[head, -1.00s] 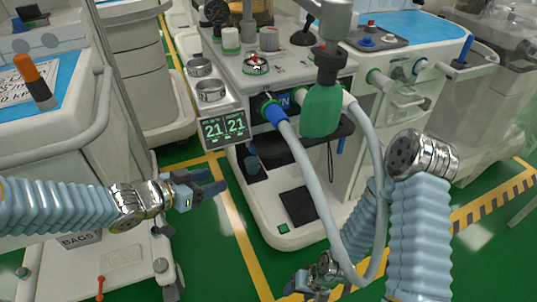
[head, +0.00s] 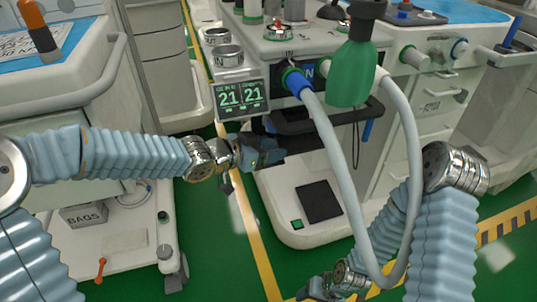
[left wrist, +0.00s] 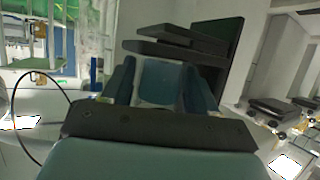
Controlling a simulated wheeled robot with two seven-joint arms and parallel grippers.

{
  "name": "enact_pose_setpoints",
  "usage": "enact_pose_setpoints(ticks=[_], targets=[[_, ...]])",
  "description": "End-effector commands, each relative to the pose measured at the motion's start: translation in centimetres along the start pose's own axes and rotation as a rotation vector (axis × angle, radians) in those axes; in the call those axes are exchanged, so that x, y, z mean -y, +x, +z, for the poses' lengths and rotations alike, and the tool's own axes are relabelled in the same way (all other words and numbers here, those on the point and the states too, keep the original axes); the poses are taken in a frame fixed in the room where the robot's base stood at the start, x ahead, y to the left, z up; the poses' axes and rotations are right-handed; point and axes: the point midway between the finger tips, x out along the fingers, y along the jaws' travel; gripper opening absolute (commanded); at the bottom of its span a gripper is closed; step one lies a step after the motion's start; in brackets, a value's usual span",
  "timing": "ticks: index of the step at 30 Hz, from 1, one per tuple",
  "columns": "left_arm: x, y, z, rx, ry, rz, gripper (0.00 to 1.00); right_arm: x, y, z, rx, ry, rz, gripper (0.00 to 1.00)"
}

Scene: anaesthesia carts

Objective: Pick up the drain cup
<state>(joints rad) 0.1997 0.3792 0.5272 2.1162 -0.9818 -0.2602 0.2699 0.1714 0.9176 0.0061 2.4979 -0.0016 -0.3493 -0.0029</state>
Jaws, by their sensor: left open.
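My left gripper (head: 272,153) reaches in from the left, just under the monitor at the front of the anaesthesia machine. Its jaws are open. In the left wrist view, a dark blue-teal cup-like body, apparently the drain cup (left wrist: 160,82), sits between the two fingers (left wrist: 162,76). I cannot tell whether the fingers touch it. In the head view the cup is hidden or cannot be told apart from the gripper. My right gripper (head: 325,287) is low at the bottom, beyond the hose, too small and dark to read its jaws.
A black shelf (head: 310,125) juts out beside my left gripper. A white cart (head: 60,80) stands left. Green floor is open between.

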Motion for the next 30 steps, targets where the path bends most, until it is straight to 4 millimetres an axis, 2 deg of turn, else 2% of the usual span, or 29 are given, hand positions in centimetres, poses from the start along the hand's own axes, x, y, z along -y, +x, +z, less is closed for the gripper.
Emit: enact_pose_setpoints(ticks=[7,12,15,25,28,30], targets=[[0.1,0.2,-0.1,0.0,0.0,-0.001,0.58,0.0,0.0,0.0,0.0,0.0,-0.001,0.59],[0.1,0.2,-0.1,0.0,0.0,-0.001,0.32,0.0,0.0,0.0,0.0,-0.001,-0.001,0.59],[0.1,0.2,-0.1,0.0,0.0,-0.001,0.2,0.0,0.0,0.0,0.0,0.0,-0.001,0.59],[0.1,-0.1,-0.8,-0.001,0.0,-0.001,0.2,0.2,-0.5,0.0,-0.001,0.0,0.0,0.59],[0.1,-0.6,-1.9,0.0,0.0,-0.002,0.2,0.4,-1.4,-0.1,-0.002,0.0,0.002,0.59],[0.2,-1.6,-1.3,0.002,-0.001,-0.005,0.2,0.5,-1.7,-0.1,-0.004,0.0,0.002,0.59]])
